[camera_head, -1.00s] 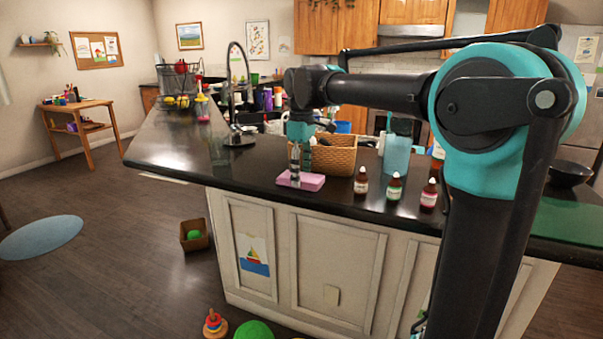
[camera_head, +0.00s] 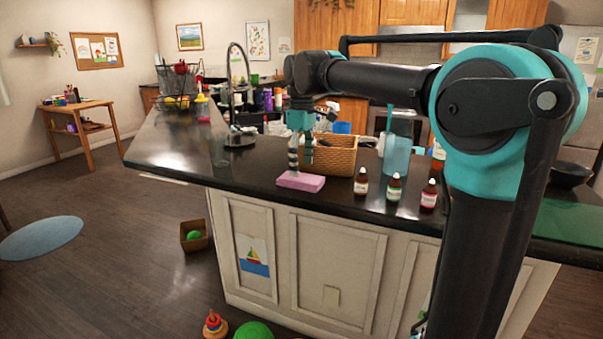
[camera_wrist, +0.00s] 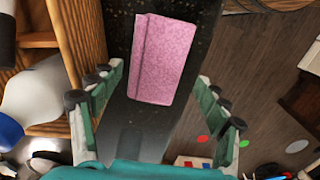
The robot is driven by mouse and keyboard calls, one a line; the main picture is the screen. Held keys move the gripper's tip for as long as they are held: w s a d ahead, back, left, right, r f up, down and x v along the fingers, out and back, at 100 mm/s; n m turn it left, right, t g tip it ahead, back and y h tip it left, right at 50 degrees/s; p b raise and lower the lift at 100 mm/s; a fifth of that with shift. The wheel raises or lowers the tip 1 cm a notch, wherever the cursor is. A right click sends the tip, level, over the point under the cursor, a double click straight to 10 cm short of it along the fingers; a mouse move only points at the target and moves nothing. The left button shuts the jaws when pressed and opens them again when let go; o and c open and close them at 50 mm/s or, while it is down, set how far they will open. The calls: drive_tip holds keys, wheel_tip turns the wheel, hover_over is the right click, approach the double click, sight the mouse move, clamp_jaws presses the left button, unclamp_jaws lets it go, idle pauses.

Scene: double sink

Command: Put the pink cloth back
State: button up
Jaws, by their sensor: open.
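The pink cloth (camera_head: 300,181) is a folded block lying flat on the dark counter (camera_head: 235,177), close to its front edge. It also shows in the wrist view (camera_wrist: 163,60), beyond and between my open fingers. My gripper (camera_head: 301,168) is just above and behind the cloth in the head view, pointing down, open and empty. In the wrist view the fingers (camera_wrist: 162,112) are spread wide apart with nothing between their tips.
A wicker basket (camera_head: 335,156) stands right behind the cloth, beside my gripper. Several small brown bottles (camera_head: 394,188) stand to the right. A blue-tinted container (camera_head: 397,158) is behind them. The faucet (camera_head: 231,95) rises at the left.

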sight(302, 177)
wheel_tip(302, 177, up, 9)
idle(0.3)
